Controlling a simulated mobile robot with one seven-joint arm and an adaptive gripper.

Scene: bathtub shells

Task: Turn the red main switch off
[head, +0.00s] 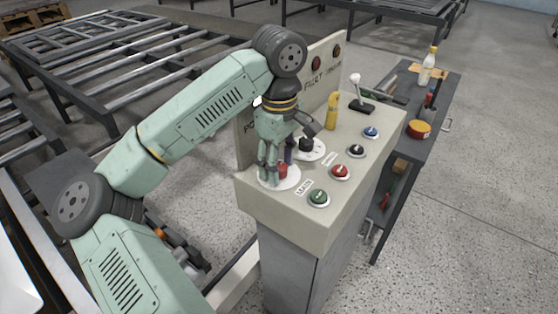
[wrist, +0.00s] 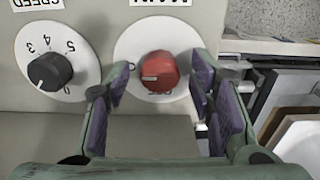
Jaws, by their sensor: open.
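The red main switch (wrist: 158,72) is a round red knob on a white disc, in the upper middle of the wrist view. A light line on it lies about level, toward the left. In the head view the red knob (head: 283,172) sits at the near left corner of the console top, partly hidden by my gripper. My gripper (wrist: 160,92) is open, with purple-padded fingers on the left and right of the knob. I see gaps between the knob and the fingers. The labels around the knob are mostly hidden or cut off.
A black speed dial (wrist: 50,71) is left of the switch in the wrist view. The console (head: 262,204) also carries a green button (head: 318,197), a red button (head: 340,172), other buttons, a yellow part (head: 332,111) and a lever (head: 356,90). A cluttered bench (head: 440,88) stands behind.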

